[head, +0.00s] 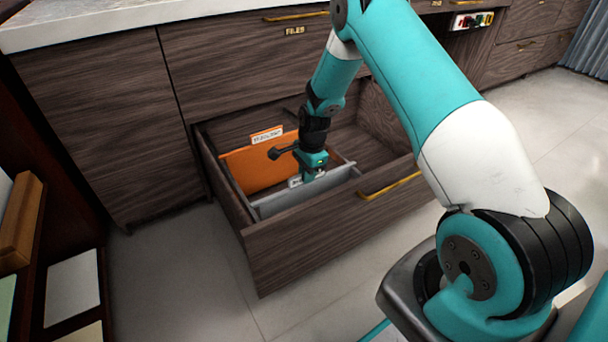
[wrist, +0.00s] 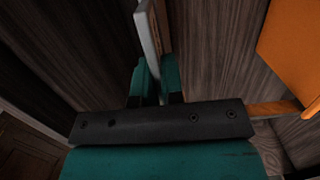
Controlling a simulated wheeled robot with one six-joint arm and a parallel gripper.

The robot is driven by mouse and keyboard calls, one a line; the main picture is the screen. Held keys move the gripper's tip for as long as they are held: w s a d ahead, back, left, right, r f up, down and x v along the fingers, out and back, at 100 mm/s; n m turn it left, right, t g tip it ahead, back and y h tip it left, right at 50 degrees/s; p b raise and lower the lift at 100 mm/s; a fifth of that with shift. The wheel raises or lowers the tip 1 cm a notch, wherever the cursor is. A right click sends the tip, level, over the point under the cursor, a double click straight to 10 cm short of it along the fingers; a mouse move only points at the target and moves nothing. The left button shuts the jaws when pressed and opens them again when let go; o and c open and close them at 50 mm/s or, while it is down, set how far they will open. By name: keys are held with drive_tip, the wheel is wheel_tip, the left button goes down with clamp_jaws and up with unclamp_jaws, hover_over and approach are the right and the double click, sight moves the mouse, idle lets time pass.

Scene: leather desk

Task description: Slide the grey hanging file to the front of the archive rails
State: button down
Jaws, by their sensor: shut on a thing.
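The grey hanging file (head: 284,201) hangs in the open drawer (head: 320,238), close to the drawer's front panel. My gripper (head: 308,178) reaches down from above and is shut on the top edge of the grey file near its label tab. In the wrist view my two teal fingers (wrist: 157,84) stand on either side of the thin grey file (wrist: 149,40). An orange hanging file (head: 258,168) with a white label hangs behind the grey one, with a gap between them. The orange file also shows at the right of the wrist view (wrist: 291,52). My fingertips are partly hidden in the head view.
The drawer's brass handle (head: 389,186) is on its front panel. A cabinet with a closed drawer labelled FILES (head: 295,30) rises behind. A shelf unit (head: 40,235) stands at the left. The right part of the drawer is empty.

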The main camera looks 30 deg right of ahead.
drive_tip(key=c, duration=1.2)
unclamp_jaws()
drive_tip(key=shift+w+a, duration=0.1)
drive_tip(key=shift+a, duration=0.3)
drive_tip(key=shift+o, duration=0.2)
wheel_tip(320, 180, up, 17)
drive_tip(key=d+p, duration=0.2)
drive_tip(key=p, duration=0.5)
drive_tip(key=shift+r, duration=0.15)
